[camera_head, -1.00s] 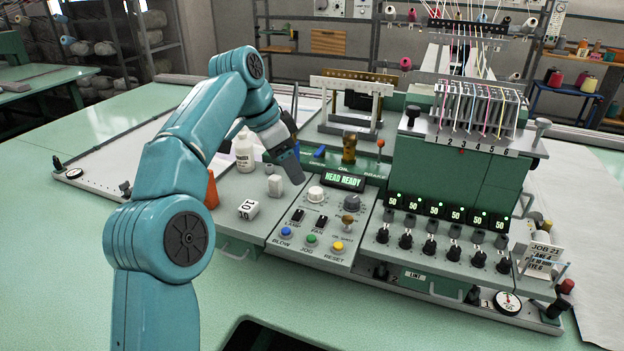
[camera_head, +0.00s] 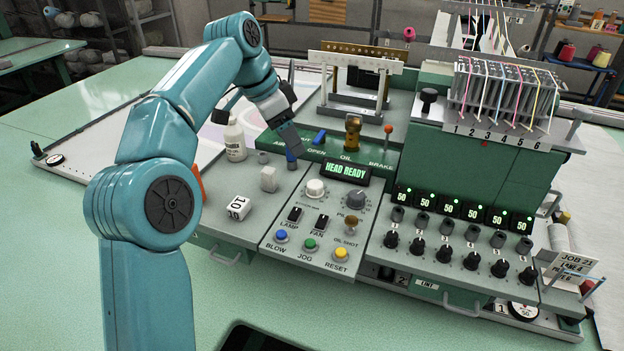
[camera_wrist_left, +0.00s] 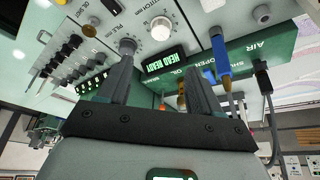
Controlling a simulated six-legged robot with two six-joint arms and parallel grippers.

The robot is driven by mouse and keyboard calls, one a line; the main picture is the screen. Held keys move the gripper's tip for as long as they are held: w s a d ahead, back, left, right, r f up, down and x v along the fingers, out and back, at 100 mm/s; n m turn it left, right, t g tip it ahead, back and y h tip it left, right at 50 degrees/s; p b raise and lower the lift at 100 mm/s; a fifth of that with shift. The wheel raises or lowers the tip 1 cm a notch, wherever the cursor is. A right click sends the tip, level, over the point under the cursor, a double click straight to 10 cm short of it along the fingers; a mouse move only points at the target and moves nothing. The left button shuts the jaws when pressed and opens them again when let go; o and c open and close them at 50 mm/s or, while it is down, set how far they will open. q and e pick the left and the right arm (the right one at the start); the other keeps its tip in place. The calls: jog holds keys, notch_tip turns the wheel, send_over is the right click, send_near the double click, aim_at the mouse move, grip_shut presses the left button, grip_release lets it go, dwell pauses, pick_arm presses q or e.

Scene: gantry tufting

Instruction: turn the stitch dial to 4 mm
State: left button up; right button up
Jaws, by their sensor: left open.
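The stitch dial (camera_head: 315,187) is a round white knob on the grey control panel, left of the grey pile dial (camera_head: 355,202). In the left wrist view the white dial (camera_wrist_left: 161,28) shows near the top, above the green display. Its exact setting is too small to read. My left gripper (camera_head: 293,152) is open and empty, above the back of the panel, up and left of the dial and apart from it. In the wrist view its two fingers (camera_wrist_left: 160,80) are spread, with the dial beyond the gap between them. My right gripper is not in view.
The HEAD READY display (camera_head: 346,170) stands behind the dials. A blue lever (camera_head: 291,160) is close to the left gripper. The brass oil knob (camera_head: 353,130) rises behind the display. Blue, green and yellow buttons (camera_head: 310,244) line the panel front. A white bottle (camera_head: 235,140) stands left.

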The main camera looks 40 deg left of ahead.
aim_at(315, 184)
pick_arm(q)
jog(key=b+x, duration=0.2)
jog(key=x, duration=1.2)
jog(key=shift+s+a, duration=0.15)
jog(key=shift+s, duration=0.05)
jog(key=shift+w+f, duration=0.2)
jog(key=shift+f, duration=0.15)
jog(key=shift+s, duration=0.1)
jog(key=c, duration=1)
